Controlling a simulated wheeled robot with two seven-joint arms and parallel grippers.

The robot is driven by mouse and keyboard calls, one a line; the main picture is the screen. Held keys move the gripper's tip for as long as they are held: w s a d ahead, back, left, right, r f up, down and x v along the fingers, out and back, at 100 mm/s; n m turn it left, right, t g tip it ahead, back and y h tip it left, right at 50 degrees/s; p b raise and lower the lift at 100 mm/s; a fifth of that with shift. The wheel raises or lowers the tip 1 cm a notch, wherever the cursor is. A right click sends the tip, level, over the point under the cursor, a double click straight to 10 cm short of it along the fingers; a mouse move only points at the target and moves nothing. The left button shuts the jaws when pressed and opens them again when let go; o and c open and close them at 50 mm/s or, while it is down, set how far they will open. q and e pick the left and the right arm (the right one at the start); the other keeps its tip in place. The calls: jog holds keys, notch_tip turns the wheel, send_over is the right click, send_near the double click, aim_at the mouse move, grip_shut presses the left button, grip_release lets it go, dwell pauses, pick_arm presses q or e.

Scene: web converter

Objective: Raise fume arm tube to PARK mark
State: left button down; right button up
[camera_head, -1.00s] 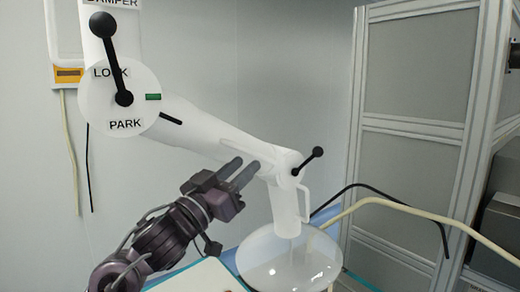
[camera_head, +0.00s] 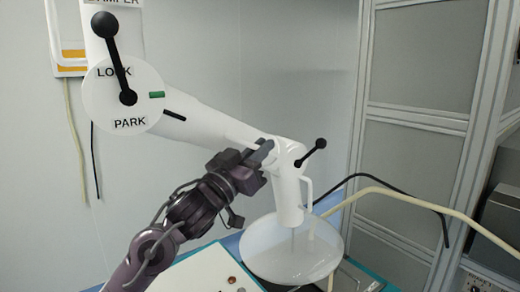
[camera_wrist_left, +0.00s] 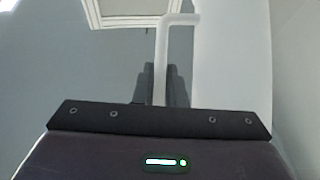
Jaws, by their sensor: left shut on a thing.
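The white fume arm tube (camera_head: 215,122) slopes down to the right from a round white disc (camera_head: 112,108) marked LOCK and PARK (camera_head: 130,122). A green mark (camera_head: 157,95) sits on the disc's right edge; a black pointer (camera_head: 174,115) on the tube lies below and right of it. My left gripper (camera_head: 264,151) is at the tube's lower end. In the left wrist view its fingers (camera_wrist_left: 163,86) are shut on a thin white handle (camera_wrist_left: 161,48) beside the tube (camera_wrist_left: 230,60). The fingers hide this grip in the head view. My right gripper is not in view.
A clear round hood (camera_head: 292,250) hangs below the tube's end, close above the bench. A black lever (camera_head: 314,154) sticks out at the lower joint, another (camera_head: 112,55) at the disc. Cables (camera_head: 400,197) and a grey cabinet (camera_head: 415,150) stand to the right.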

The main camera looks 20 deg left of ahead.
pick_arm(q)
jog(key=shift+r, duration=0.1)
notch_tip(320, 180, up, 12)
jog(key=w+d+n+t+b, duration=0.1)
jog(key=w+n+t+b, duration=0.1)
jog(key=t, duration=0.3)
jog(key=shift+d+r+n+t+y, duration=0.3)
jog(key=shift+d+n+t, duration=0.1)
jog(key=shift+n, duration=0.1)
jog(key=shift+w+f, duration=0.1)
jog(key=shift+w, duration=0.05)
jog(key=c, duration=1.5)
grip_release()
jog(key=shift+f, duration=0.1)
